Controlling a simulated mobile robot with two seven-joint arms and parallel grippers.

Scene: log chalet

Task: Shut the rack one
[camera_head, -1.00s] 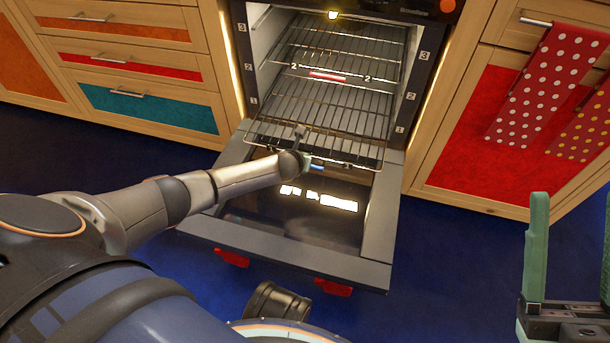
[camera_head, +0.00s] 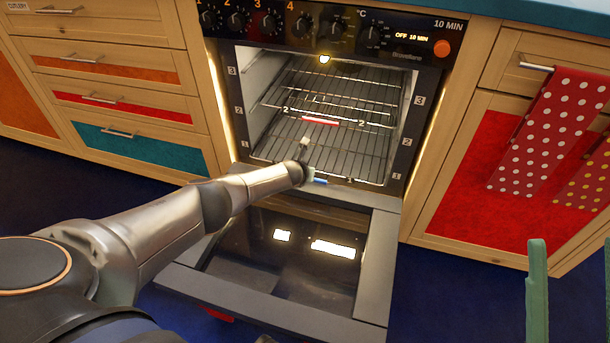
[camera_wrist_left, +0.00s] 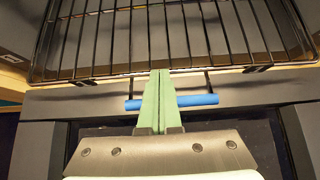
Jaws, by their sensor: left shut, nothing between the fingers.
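The oven stands open, with its door (camera_head: 270,290) folded down. Rack one (camera_head: 345,158), the lower wire rack, sits in the oven at the level marked 1. Its blue handle (camera_head: 320,181) is at the oven mouth and shows partly behind my fingers in the left wrist view (camera_wrist_left: 200,100). My left gripper (camera_wrist_left: 160,74) is shut and empty, its green fingertips at the rack's front bar. In the head view the left gripper (camera_head: 306,142) is at the rack's front. My right gripper (camera_head: 572,280) is open and empty at the lower right, partly out of frame.
A second rack with a red handle (camera_head: 320,121) sits above, inside the oven. The oven's knob panel (camera_head: 300,22) is over it. Drawers (camera_head: 120,95) stand left; a red cupboard door (camera_head: 470,170) with dotted towels (camera_head: 545,130) stands right.

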